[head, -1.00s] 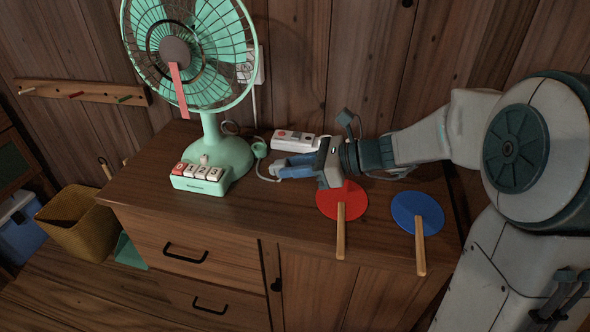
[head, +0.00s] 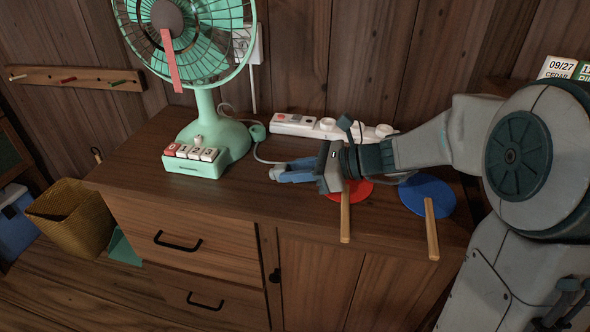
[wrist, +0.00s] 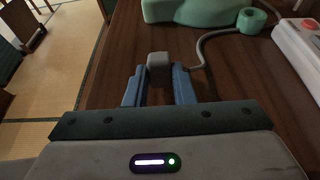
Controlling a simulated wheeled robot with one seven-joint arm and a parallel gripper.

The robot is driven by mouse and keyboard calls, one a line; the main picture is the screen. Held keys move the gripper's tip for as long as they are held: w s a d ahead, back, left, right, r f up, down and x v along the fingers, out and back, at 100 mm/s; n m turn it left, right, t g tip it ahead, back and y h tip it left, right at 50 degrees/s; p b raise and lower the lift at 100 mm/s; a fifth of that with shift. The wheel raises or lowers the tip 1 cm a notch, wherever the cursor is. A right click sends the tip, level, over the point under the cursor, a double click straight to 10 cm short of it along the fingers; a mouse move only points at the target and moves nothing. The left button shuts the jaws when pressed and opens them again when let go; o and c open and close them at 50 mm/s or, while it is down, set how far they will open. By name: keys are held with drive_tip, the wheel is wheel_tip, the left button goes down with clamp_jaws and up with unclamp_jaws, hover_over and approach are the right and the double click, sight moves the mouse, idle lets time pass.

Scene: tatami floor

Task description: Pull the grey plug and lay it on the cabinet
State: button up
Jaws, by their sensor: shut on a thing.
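The grey plug (wrist: 158,65) is between the blue fingertips of my gripper (wrist: 159,84) in the wrist view, with its grey cord (wrist: 200,50) curving away to the right. In the head view my gripper (head: 274,174) is shut on the plug, low over the front part of the wooden cabinet top (head: 245,192). Whether the plug touches the wood I cannot tell. The white power strip (head: 312,128) lies at the back of the cabinet, apart from the plug.
A green fan (head: 205,120) with a counter base (head: 195,162) stands to the left. A round green piece (head: 257,131) sits by the strip. Red (head: 358,188) and blue (head: 428,192) paddles lie to the right, below my arm.

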drive_tip(key=o, duration=1)
drive_tip(key=shift+d, duration=0.1)
drive_tip(key=p+v, duration=0.4)
drive_tip(key=v, duration=0.9)
drive_tip(key=shift+d+r+p, duration=0.15)
drive_tip(key=shift+d+p, duration=0.15)
